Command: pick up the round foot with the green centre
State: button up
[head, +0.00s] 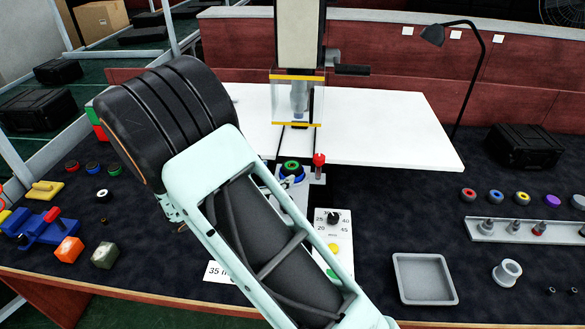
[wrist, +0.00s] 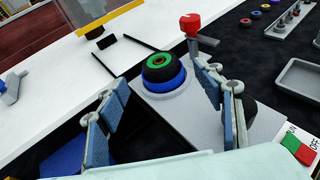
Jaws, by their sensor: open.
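A round black foot with a green centre (wrist: 160,66) sits on a blue ring (wrist: 166,82) in a round grey holder in the wrist view. It also shows in the head view (head: 291,167), just right of my arm. In the head view my arm hides the fingers.
A red-topped lever (head: 319,160) stands close right of the holder. A press with a clear guard (head: 298,100) is behind it. A dial control box (head: 334,235) is in front. An empty grey tray (head: 424,278) and a rack of pegs (head: 525,231) are at the right.

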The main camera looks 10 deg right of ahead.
aim_at(292, 165)
jog(key=p+x, duration=0.1)
jog(key=x, duration=0.5)
jog(key=shift+w+d+p, duration=0.25)
jog(key=shift+w+p, duration=0.05)
jog(key=c, duration=1.2)
